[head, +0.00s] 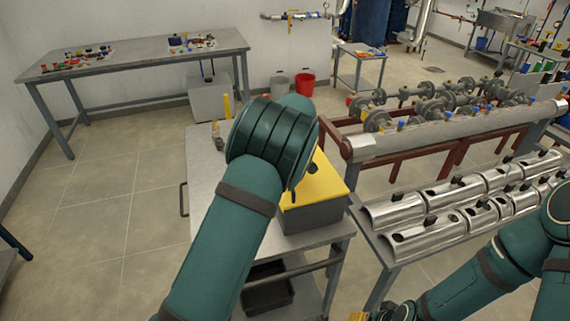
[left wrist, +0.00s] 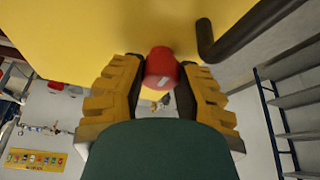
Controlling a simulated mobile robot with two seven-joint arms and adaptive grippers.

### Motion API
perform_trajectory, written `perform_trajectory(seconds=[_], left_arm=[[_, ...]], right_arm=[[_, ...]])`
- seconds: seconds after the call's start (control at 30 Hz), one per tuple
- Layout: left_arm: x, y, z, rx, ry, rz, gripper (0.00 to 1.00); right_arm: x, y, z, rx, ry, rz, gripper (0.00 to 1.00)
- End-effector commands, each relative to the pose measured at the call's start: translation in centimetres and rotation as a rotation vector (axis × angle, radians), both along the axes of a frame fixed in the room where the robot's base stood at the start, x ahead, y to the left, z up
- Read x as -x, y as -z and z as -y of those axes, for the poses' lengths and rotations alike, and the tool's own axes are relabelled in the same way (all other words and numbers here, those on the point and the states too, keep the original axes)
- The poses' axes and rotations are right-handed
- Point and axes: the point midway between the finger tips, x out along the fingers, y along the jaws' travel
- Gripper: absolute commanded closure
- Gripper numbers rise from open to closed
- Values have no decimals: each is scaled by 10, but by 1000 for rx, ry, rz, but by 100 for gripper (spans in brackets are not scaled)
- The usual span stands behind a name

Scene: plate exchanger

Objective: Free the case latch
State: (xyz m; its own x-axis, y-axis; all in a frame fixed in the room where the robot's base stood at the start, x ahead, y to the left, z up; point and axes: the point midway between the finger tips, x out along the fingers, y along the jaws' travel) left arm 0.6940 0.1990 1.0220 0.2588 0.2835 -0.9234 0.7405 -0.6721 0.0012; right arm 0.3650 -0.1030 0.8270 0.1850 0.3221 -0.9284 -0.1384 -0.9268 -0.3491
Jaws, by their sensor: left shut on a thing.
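The case (head: 318,190) has a yellow lid and a grey body and sits on a grey metal cart. My left arm crosses in front of it and hides its left part and my left gripper in the head view. In the left wrist view my left gripper (left wrist: 161,80) is shut on a red latch piece (left wrist: 161,65), one finger on each side. The yellow case surface (left wrist: 110,25) fills the top of that view, with a dark bent handle (left wrist: 245,25) to the right. My right gripper (head: 375,314) shows only in part at the bottom edge of the head view.
The cart top (head: 200,165) is bare at its left, with small items and a yellow upright object (head: 227,106) at the back. A rack of shiny metal shells (head: 430,222) and a red-framed pipe assembly (head: 440,125) stand close on the right. The floor at left is clear.

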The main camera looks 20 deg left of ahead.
Motion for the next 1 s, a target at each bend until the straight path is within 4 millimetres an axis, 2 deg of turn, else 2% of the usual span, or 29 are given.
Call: perform_trajectory(seconds=[0.13,0.17,0.2,0.5,0.63,0.77,1.0], left_arm=[[1,2,-1,0,-2,-5,100],[1,2,-1,-1,-1,-5,62],[1,2,-1,-1,-1,-5,50],[1,0,0,1,1,-2,50],[2,-8,3,1,1,0,50],[7,-26,9,2,1,2,50],[20,-72,22,2,2,0,50]], right_arm=[[0,0,0,0,0,0,53],[0,0,0,0,0,0,53],[0,0,0,0,0,0,53],[0,0,0,0,0,0,53],[0,0,0,0,0,0,53],[0,0,0,0,0,0,53],[0,0,0,0,0,0,53]])
